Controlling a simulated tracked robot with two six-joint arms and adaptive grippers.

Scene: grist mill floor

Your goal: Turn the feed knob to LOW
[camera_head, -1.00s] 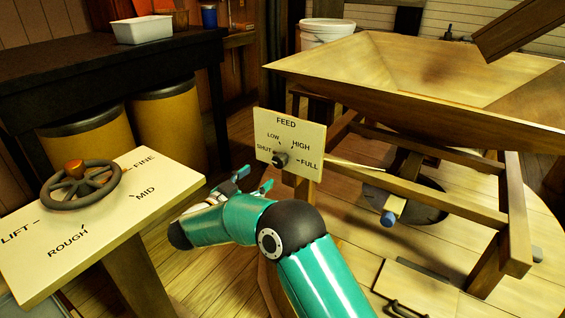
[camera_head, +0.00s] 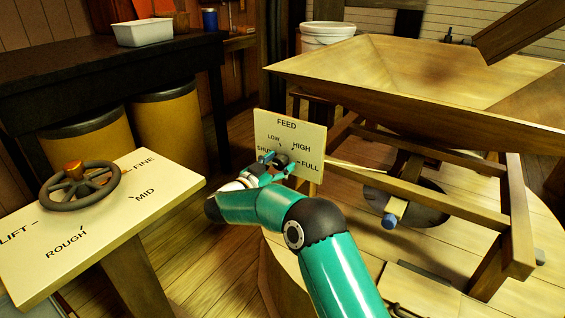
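The feed panel (camera_head: 312,138) is a cream board marked FEED, with SHUT, LOW, HIGH and FULL around a small dark knob (camera_head: 281,160). LOW is at the upper left of the knob, SHUT at its left. My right gripper (camera_head: 279,163) is at the panel with its teal fingertips apart, one on each side of the knob. I cannot tell whether they touch it. The fingers partly cover the knob and the word SHUT, and the knob's pointing direction cannot be made out. My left gripper is not in view.
A sloping board (camera_head: 150,215) with a handwheel (camera_head: 80,187), marked LIFT, ROUGH, MID and FINE, stands at the left. A wooden hopper (camera_head: 400,85) on a frame stands right of the panel. Behind are a dark bench (camera_head: 70,75) and yellow bins (camera_head: 170,128).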

